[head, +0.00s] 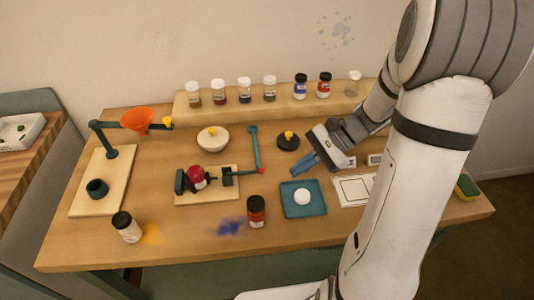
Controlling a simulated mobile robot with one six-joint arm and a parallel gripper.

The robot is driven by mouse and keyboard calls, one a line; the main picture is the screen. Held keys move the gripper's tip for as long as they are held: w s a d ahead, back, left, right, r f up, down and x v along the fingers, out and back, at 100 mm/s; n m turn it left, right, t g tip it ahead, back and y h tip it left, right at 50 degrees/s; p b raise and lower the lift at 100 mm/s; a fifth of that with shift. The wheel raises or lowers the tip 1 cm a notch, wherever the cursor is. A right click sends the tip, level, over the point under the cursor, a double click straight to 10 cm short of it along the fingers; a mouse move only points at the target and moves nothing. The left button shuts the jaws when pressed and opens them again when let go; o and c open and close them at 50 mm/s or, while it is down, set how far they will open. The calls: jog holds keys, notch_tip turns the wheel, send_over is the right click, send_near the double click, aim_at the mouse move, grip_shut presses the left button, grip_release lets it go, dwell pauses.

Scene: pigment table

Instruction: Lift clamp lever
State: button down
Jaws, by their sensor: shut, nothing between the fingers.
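The clamp (227,177) is a dark green fixture on a small wooden board (207,198) near the middle of the table. A jar with a dark red top (197,175) lies tilted between its dark jaws. The clamp lever (247,171) is a thin dark bar running right from the clamp, low and nearly level, with a red tip (261,171). My gripper (297,170), with blue fingers, is shut and empty. It is to the right of the red tip, apart from it, above the table behind the teal tray.
A teal tool (254,146) lies just behind the lever tip. A teal tray (302,210) with a white round item and a dark jar (256,211) stand in front. A black round pot (288,141) is beside my gripper. Several jars line the back shelf (222,115).

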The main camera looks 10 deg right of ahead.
aim_at(272, 178)
jog(key=w+d+f+m+y, duration=0.1)
jog(key=w+d+f+m+t+y, duration=0.1)
jog(key=w+m, duration=0.1)
jog(key=w+f+m+t+y, duration=0.1)
jog(key=shift+w+d+f+y, duration=0.25)
jog(key=shift+d+f+y, duration=0.05)
jog(key=shift+d, duration=0.1)
jog(key=shift+w+a+f+m, duration=0.1)
jog(key=shift+m, duration=0.2)
jog(key=x, duration=0.9)
jog(key=shift+w+a+f, duration=0.1)
jog(key=shift+a+f, duration=0.05)
jog(key=shift+a, duration=0.2)
jog(key=shift+d+r+p, duration=0.2)
jog(key=shift+r+p, duration=0.2)
jog(key=shift+p, duration=0.1)
jog(key=shift+a+r+h, duration=0.1)
jog(key=shift+h, duration=0.3)
